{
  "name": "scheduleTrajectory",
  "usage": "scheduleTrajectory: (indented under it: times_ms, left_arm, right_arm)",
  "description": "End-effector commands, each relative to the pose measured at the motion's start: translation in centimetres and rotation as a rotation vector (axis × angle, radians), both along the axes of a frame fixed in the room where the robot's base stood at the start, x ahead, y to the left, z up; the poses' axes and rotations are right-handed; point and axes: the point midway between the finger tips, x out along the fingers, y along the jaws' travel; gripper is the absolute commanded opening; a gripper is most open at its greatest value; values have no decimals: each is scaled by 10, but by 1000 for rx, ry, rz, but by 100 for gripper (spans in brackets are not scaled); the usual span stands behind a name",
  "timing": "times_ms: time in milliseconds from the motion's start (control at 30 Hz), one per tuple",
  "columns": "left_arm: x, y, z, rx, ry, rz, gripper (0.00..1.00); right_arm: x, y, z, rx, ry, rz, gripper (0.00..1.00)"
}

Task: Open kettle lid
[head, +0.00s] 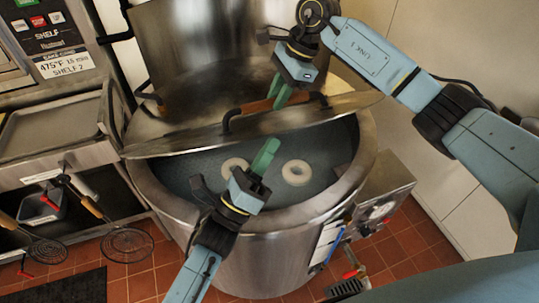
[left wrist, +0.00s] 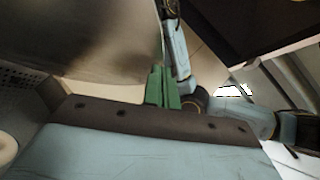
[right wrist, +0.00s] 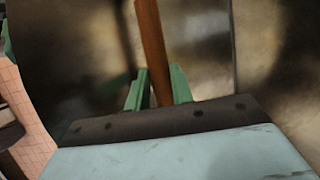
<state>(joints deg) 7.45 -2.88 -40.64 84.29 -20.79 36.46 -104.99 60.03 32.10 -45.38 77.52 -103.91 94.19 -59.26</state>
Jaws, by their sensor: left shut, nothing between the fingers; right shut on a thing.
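The large steel kettle (head: 285,255) stands in the middle of the head view. Its lid (head: 185,143) is tilted up, with its front edge raised above the rim and the opening showing below. The lid has a brown handle (head: 252,108) on dark brackets. My right gripper (head: 282,98) is shut on this handle, which also shows as a brown bar (right wrist: 151,50) between the fingers in the right wrist view. My left gripper (head: 265,156) is shut and empty over the opening, its tips near the lid's front edge; I cannot tell whether they touch it.
Two pale bagels (head: 233,167) (head: 296,173) are in the kettle's water. A control box (head: 376,206) is on the kettle's right side. A steel counter (head: 60,150) and hanging skimmers (head: 127,244) are at the left. A dark mat (head: 60,289) lies on the tiled floor.

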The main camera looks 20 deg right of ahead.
Motion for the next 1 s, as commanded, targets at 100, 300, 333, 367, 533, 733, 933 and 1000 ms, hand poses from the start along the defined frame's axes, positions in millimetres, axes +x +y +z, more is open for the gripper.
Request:
scheduleTrajectory:
  times_ms: [100, 300, 333, 367, 533, 733, 933, 1000]
  left_arm:
    - [1, 0, 0, 0, -1, 1, 0]
    - [14, 1, 20, -2, -2, 2, 0]
    - [15, 1, 22, -3, -2, 3, 0]
    - [15, 2, 22, -2, -1, 3, 0]
    - [16, 2, 23, -4, -1, 6, 0]
    - [17, 3, 23, -5, -1, 6, 0]
    - [16, 2, 22, -4, 0, 6, 0]
    - [16, 2, 22, -3, 0, 6, 0]
  right_arm:
    - [2, -1, -6, -5, -4, -9, 0]
    - [2, -1, -7, -6, -3, -8, 0]
    - [1, -1, -7, -7, -2, -8, 0]
    - [1, -1, -7, -7, 1, -8, 0]
    - [0, -1, -7, -9, 5, -6, 0]
    - [-1, -1, -6, -8, 6, -3, 45]
    - [-1, -1, -6, -8, 7, -2, 45]
    - [-1, -2, -4, -8, 6, -2, 45]
